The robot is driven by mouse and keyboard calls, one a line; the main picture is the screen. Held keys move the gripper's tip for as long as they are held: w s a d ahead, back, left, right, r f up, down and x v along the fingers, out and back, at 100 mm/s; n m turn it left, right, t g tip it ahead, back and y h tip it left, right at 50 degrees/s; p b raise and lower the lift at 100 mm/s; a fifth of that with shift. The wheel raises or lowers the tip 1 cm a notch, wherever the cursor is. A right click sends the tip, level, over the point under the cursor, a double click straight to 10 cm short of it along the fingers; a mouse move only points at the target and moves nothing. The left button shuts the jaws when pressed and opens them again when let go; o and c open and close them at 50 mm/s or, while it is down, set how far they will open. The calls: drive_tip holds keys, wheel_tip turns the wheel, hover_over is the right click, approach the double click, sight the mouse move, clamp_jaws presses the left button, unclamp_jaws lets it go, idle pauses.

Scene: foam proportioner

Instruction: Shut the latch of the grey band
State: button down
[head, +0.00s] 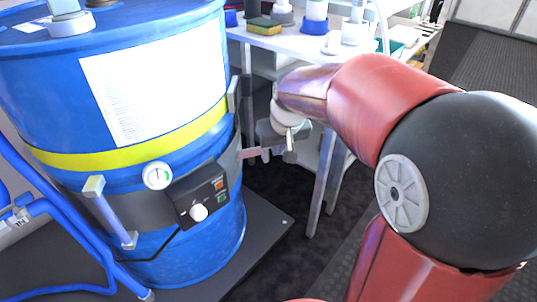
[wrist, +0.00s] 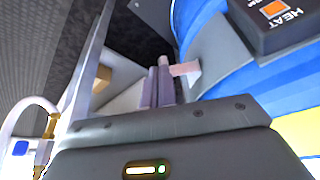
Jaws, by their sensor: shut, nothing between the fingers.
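The blue drum (head: 60,90) stands at the left in the head view, with the dark grey band (head: 150,205) wrapped around its lower half. The grey band also shows in the wrist view (wrist: 215,55). A pinkish latch tab (wrist: 186,69) sticks out from the band's edge in the wrist view. My gripper (head: 265,152) is at the drum's right side in the head view. Its fingers (wrist: 158,84) are shut and empty, close beside the tab's outer end. I cannot tell whether they touch it. The latch's far side is hidden.
A control box (head: 203,195) and a round gauge (head: 157,175) sit on the drum's front. A bracket handle (head: 110,212) stands out at the left, near blue hoses (head: 60,225). A white table (head: 320,45) with bottles is behind my arm. Dark floor lies open below my gripper.

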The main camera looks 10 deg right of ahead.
sight(268, 155)
drive_tip(key=w+f, duration=0.2)
drive_tip(key=f, duration=0.1)
drive_tip(key=w+f, duration=0.5)
drive_tip(key=f, duration=0.1)
drive_tip(key=shift+w+a+f, duration=0.2)
drive_tip(key=shift+w+a, duration=0.1)
drive_tip(key=shift+w, duration=0.05)
